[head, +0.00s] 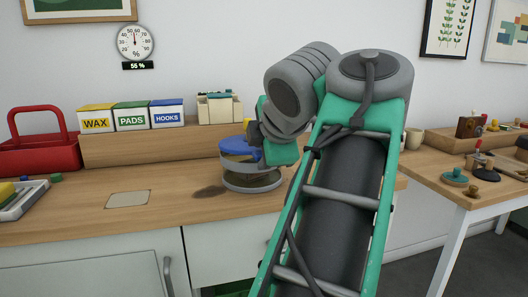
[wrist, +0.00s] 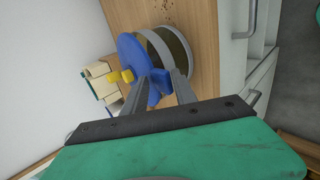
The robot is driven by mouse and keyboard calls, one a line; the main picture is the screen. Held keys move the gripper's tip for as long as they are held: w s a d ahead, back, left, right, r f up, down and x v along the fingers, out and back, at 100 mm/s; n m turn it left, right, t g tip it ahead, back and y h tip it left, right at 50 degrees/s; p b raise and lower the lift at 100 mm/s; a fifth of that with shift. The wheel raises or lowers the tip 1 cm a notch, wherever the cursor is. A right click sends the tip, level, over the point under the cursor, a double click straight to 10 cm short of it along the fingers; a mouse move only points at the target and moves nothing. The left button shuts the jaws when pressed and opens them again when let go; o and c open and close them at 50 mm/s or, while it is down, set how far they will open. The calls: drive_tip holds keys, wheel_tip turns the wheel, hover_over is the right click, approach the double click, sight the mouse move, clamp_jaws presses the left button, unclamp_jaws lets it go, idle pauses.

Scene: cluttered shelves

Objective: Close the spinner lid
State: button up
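The spinner is a round container (head: 252,184) with grey rims and a dark inside, standing on the wooden counter. Its blue lid (head: 236,146) sits raised and tilted over the container, with a gap between them; the lid also shows in the wrist view (wrist: 131,50), with a yellow knob (wrist: 127,76) on it. My gripper (wrist: 161,84) is at the lid's edge, its two grey fingers on either side of a blue part of the lid. I cannot tell whether they press on it. In the head view my arm hides the fingertips.
Boxes marked WAX (head: 96,122), PADS (head: 131,119) and HOOKS (head: 167,116) stand on a raised wooden ledge (head: 150,146) behind. A red carrier (head: 40,154) is at the left. A dark patch (head: 210,191) lies beside the spinner.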

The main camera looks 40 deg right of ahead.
drive_tip(key=p+v, duration=0.8)
drive_tip(key=p, duration=0.1)
drive_tip(key=shift+w, duration=0.1)
drive_tip(key=shift+c, duration=0.2)
